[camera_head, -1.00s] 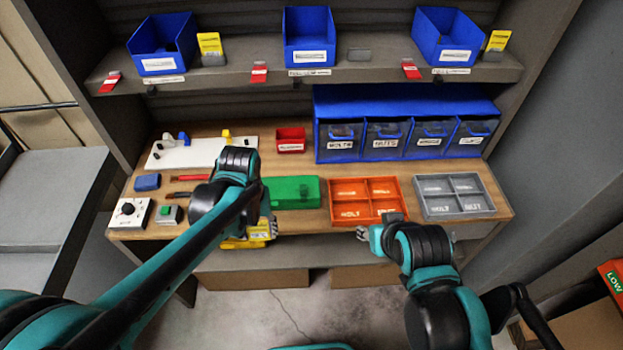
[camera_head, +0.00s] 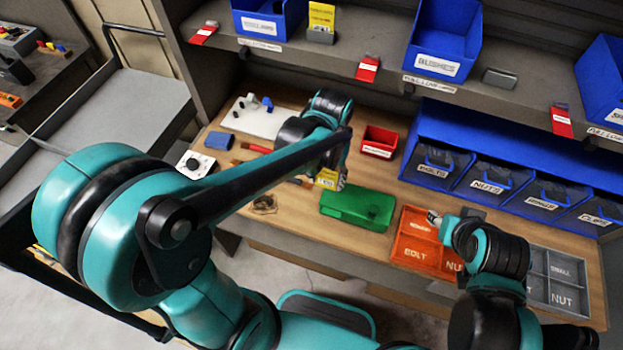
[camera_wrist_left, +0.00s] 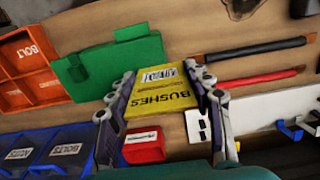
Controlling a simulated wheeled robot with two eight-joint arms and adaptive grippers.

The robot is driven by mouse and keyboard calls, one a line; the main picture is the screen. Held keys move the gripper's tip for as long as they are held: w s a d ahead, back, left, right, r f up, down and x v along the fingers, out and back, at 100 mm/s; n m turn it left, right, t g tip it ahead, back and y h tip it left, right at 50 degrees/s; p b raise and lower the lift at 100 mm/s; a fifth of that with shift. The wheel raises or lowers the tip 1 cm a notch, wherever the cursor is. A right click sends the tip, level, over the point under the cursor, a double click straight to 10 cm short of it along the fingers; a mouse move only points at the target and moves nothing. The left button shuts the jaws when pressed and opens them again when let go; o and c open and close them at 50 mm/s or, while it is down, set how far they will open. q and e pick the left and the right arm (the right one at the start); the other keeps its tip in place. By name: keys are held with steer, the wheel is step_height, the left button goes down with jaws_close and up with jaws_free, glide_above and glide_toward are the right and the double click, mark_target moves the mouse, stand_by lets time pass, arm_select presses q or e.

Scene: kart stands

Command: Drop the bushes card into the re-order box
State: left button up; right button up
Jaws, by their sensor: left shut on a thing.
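The yellow bushes card (camera_wrist_left: 157,97) is between the fingers of my left gripper (camera_wrist_left: 161,75) in the left wrist view, its BUSHES print upside down. In the head view the card (camera_head: 327,178) shows partly below my left gripper (camera_head: 333,180), above the workbench. A small red box (camera_head: 380,141) with a white label, apparently the re-order box, stands right of and behind the card. Its label is too small to read.
A green case (camera_head: 357,208) lies in front of the red box. The orange tray (camera_head: 418,262), grey tray (camera_head: 555,270) and blue drawers (camera_head: 480,172) are to the right. The shelf above holds blue bins (camera_head: 440,45) and an empty grey card holder (camera_head: 499,78).

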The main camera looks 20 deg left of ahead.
arm_select(q)
steer(key=w+a+f, duration=0.1)
steer(key=a+f, duration=0.1)
steer(key=a, duration=0.1)
steer(key=w+a+f+b, duration=0.1)
steer(key=a+f, duration=0.1)
steer(key=a, duration=0.1)
steer(key=w+a+f+b, duration=0.1)
steer(key=a+f, duration=0.1)
steer(key=a, duration=0.1)
steer(key=shift+a+f, duration=0.25)
steer(key=shift+a, duration=0.15)
step_height(320, 180, down, 3)
steer(key=shift+f+b, duration=0.15)
steer(key=shift+b, duration=0.8)
steer(key=shift+f, duration=0.3)
steer(key=shift+f, duration=0.1)
steer(key=o, duration=0.9)
